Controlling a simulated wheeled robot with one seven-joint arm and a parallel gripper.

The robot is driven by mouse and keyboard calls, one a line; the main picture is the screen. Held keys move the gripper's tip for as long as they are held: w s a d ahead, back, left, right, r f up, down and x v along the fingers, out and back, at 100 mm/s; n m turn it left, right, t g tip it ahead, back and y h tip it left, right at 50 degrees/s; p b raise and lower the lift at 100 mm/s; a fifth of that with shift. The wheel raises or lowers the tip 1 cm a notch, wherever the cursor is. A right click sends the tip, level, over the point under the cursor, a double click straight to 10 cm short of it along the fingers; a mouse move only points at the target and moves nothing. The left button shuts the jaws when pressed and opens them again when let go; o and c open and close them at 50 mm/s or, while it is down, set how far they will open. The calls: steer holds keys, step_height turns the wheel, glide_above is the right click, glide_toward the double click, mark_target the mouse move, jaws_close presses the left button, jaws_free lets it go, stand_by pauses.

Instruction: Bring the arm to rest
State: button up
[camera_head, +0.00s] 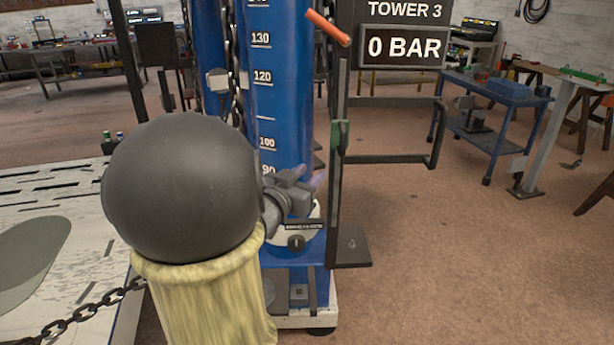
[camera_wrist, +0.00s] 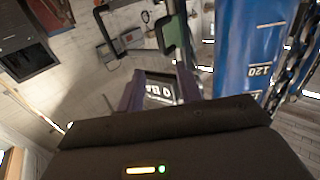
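My gripper (camera_head: 308,177) shows in the head view just in front of the lower part of the blue tower (camera_head: 279,110), partly hidden behind my own arm. In the wrist view my gripper (camera_wrist: 161,88) has its two purplish fingers apart, with nothing between them. The 0 BAR display shows in the background through the gap. My arm's dark rounded joint and yellowish sleeve fill the left middle of the head view. I cannot tell whether the gripper touches the tower.
The 0 BAR display (camera_head: 402,47) hangs right of the tower. A dark upright post (camera_head: 338,170) with a rail frame (camera_head: 436,135) stands beside it. A chain (camera_head: 85,314) hangs at lower left by a white slotted platform (camera_head: 70,205). A blue cart (camera_head: 495,90) is farther right; floor between is open.

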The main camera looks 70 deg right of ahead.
stand_by(0.6)
steer(key=w+a+f+n+t+y, duration=0.25)
steer(key=w+a+t, duration=0.2)
steer(key=w, duration=0.45)
steer(key=w+a+f+n+t+y, duration=0.25)
steer(key=w+f+n+t, duration=0.2)
steer(key=w, duration=0.35)
steer(key=w+a+f+n+t+y, duration=0.1)
steer(key=w+a+f+n+y, duration=0.3)
steer(key=a, duration=0.5)
steer(key=w+a+f+n+t+y, duration=0.25)
steer(key=w+a, duration=0.25)
steer(key=a, duration=0.3)
steer(key=s+a+f+n+g+y, duration=0.2)
steer(key=a, duration=0.5)
steer(key=s+a+f+n+g+y, duration=0.2)
steer(key=s+a+f, duration=0.1)
steer(key=a, duration=0.4)
steer(key=s+a+f+n+g+y, duration=0.2)
steer(key=a+n+g, duration=0.1)
steer(key=a, duration=0.4)
step_height(320, 180, up, 15)
steer(key=p, duration=1.4)
steer(key=shift+d+f+p, duration=0.15)
steer(key=shift+d+p, duration=0.1)
steer(key=shift+p, duration=0.05)
